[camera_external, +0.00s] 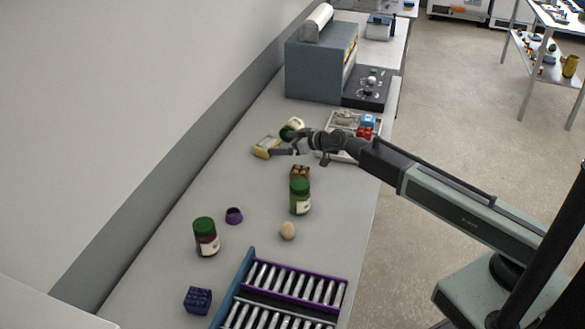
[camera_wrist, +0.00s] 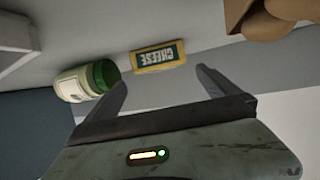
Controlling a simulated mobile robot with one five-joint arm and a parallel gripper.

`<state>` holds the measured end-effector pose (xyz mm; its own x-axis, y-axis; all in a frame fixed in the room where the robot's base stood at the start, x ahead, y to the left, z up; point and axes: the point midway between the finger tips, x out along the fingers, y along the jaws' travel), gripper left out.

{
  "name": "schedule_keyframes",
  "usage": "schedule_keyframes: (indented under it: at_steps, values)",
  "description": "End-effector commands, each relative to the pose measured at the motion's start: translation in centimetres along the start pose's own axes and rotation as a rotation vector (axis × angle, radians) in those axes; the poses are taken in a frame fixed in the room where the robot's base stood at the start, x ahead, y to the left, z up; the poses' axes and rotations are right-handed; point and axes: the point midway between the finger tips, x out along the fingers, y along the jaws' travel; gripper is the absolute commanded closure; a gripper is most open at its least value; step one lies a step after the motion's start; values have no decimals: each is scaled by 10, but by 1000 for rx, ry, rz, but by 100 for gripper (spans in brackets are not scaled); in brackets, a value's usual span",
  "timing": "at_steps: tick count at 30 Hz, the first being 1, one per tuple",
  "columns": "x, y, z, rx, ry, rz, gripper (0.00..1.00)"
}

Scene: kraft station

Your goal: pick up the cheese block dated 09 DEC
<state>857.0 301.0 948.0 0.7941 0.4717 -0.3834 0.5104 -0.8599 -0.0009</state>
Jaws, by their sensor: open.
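A yellow block with a green label reading CHEESE (camera_wrist: 159,56) lies on the counter, upside down in the wrist view. In the external view the yellow cheese block (camera_external: 266,147) is at the tip of my gripper (camera_external: 287,144). My gripper (camera_wrist: 162,80) is open and empty, with the block just beyond and between its fingertips in the wrist view. I cannot make out a date on the block, nor whether a finger touches it.
A green-lidded jar (camera_wrist: 88,80) lies on its side close to the block; it also shows in the external view (camera_external: 292,128). A brown block (camera_external: 300,172), a green jar (camera_external: 300,197) and an egg (camera_external: 287,230) are nearer. A tray (camera_external: 342,154) is at right.

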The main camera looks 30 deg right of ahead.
Motion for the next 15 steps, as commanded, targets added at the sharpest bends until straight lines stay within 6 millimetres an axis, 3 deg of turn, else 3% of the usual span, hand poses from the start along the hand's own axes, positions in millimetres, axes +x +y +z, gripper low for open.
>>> schedule_keyframes:
  at_steps: [15]
  values:
    - [45, 0, 1, 0, 2, 2, 0]
